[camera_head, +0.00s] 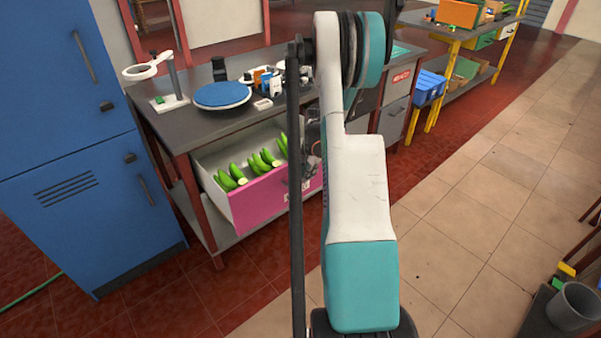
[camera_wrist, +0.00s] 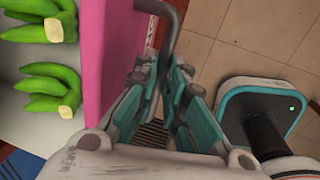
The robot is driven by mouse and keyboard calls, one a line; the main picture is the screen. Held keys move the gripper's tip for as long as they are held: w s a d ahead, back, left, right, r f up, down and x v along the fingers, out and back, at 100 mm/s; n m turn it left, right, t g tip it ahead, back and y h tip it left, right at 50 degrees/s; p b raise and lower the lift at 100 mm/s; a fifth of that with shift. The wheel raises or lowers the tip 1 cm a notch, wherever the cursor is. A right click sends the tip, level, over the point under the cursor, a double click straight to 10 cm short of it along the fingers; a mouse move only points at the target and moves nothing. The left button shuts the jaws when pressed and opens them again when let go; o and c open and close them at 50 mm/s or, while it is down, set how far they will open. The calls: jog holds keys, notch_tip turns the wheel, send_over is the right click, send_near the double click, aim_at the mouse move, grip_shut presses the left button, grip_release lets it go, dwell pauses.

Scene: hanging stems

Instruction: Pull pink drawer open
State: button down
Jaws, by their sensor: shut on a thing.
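The pink drawer (camera_head: 262,197) stands out from under the workbench in the head view, with its inside showing. Its pink front (camera_wrist: 98,45) runs down the left of the wrist view. A dark bar handle (camera_wrist: 170,28) sticks out from that front. My gripper (camera_wrist: 168,72) is shut on the handle, one finger on each side of it. In the head view my arm hides most of the gripper and the handle.
Green banana bunches (camera_head: 232,178) lie in the drawer. The workbench (camera_head: 180,122) carries a blue round turntable (camera_head: 222,94), a magnifier lamp (camera_head: 150,68) and small bottles. A blue cabinet (camera_head: 70,130) stands at left. Open tiled floor (camera_head: 470,200) lies at right.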

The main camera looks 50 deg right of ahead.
jog(key=shift+s+a, duration=0.2)
jog(key=shift+s, duration=0.6)
jog(key=c, duration=1.7)
grip_release()
jog(key=shift+o, duration=0.2)
jog(key=shift+r, duration=0.1)
notch_tip(320, 180, up, 12)
jog(key=s, duration=0.2)
jog(key=shift+a+f, duration=0.2)
jog(key=shift+a, duration=0.05)
